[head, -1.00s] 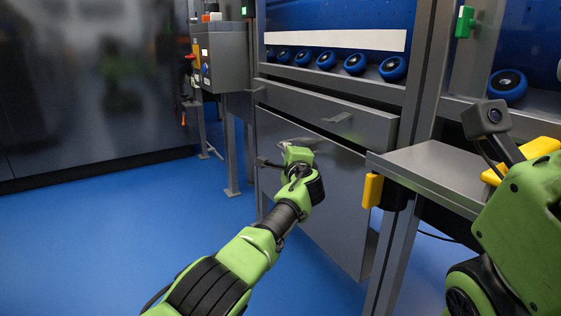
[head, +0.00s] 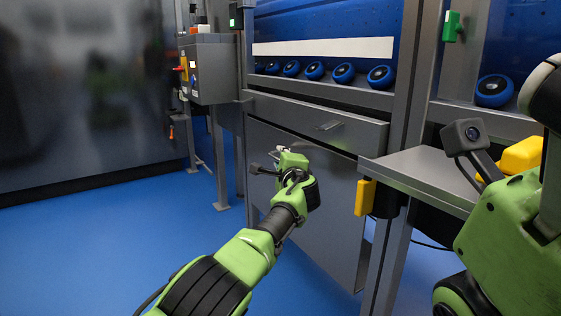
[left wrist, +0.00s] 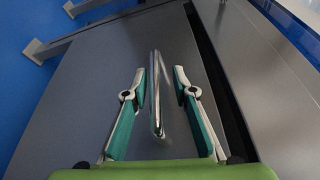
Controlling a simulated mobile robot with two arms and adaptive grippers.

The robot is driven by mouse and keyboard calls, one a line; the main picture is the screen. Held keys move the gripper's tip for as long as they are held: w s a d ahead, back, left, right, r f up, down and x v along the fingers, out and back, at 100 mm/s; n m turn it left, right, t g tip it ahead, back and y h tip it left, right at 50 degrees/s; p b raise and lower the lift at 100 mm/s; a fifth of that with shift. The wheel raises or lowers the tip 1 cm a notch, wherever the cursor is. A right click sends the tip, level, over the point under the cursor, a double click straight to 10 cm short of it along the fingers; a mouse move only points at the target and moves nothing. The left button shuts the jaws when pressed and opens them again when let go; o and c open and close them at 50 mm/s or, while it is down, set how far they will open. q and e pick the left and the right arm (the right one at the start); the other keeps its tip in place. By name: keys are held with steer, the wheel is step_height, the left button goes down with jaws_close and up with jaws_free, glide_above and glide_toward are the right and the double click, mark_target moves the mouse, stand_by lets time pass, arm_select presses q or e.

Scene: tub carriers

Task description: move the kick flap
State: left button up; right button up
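The kick flap is the large flat grey panel (head: 325,195) below the drawer front in the head view. It also fills much of the left wrist view (left wrist: 85,85). My left gripper (head: 272,160) is in front of the flap's upper left part. In the left wrist view its two green fingers (left wrist: 159,70) are spread, with a thin shiny bar handle (left wrist: 156,100) between them. A gap shows on each side of the handle, and neither finger is seen touching it. My right gripper is not in view; only parts of my right arm show at the right.
Above the flap is a drawer front (head: 315,122) with a small handle, then a shelf with several blue rollers (head: 343,73). A grey side table (head: 425,175) with a yellow block (head: 365,197) juts out at right. A control box (head: 210,70) stands at left. Blue floor is free at left.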

arm_select(q)
steer(key=shift+f, duration=0.15)
steer(key=shift+d, duration=0.1)
steer(key=shift+v, duration=3.7)
